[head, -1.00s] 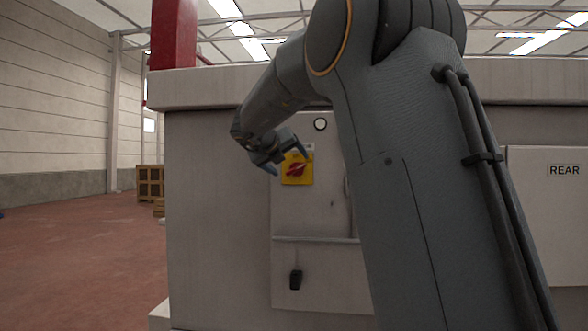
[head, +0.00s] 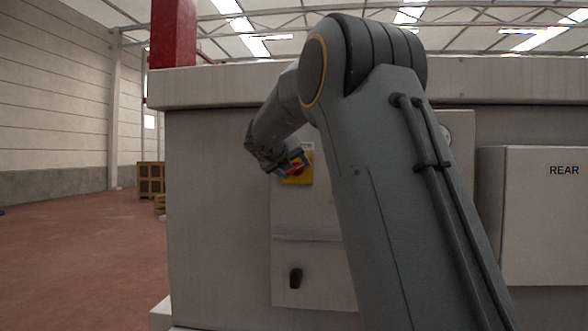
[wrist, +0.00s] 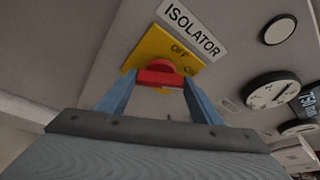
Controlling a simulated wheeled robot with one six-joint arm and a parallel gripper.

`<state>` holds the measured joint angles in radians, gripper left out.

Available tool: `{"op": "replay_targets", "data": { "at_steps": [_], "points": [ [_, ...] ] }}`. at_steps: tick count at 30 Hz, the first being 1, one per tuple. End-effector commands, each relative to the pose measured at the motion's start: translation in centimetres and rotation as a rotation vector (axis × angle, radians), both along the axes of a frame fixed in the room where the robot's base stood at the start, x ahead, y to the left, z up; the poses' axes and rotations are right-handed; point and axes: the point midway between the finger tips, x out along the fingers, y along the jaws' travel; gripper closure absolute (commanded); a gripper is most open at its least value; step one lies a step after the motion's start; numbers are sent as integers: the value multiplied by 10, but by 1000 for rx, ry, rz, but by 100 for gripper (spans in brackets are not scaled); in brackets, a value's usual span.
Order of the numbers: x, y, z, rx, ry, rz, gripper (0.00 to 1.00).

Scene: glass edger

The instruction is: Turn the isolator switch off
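The isolator switch is a red rotary handle (wrist: 160,78) on a yellow plate (wrist: 150,50), below an ISOLATOR label (wrist: 192,29). In the wrist view OFF and ON are printed on the plate, and the handle's right end lies near ON. My gripper (wrist: 158,82) has its two blue fingers apart, one at each end of the handle. The handle fills nearly the whole gap; firm contact on both sides cannot be made out. In the head view my gripper (head: 293,168) is at the yellow plate (head: 302,174) and partly covers the handle.
The switch is on a pale machine cabinet (head: 215,200) with an overhanging top. A black latch (head: 295,278) is below it. A box marked REAR (head: 540,220) projects at right. Round gauges (wrist: 270,90) show in the wrist view. Open floor (head: 70,260) lies at left.

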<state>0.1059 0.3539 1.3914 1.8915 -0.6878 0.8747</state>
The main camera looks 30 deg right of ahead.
Motion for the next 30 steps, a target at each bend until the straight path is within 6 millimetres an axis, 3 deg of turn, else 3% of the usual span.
{"op": "replay_targets", "data": {
  "at_steps": [14,30],
  "points": [
    [1,1,-1,-83,58,1,63],
    [2,4,-5,-476,324,2,63]
  ]
}}
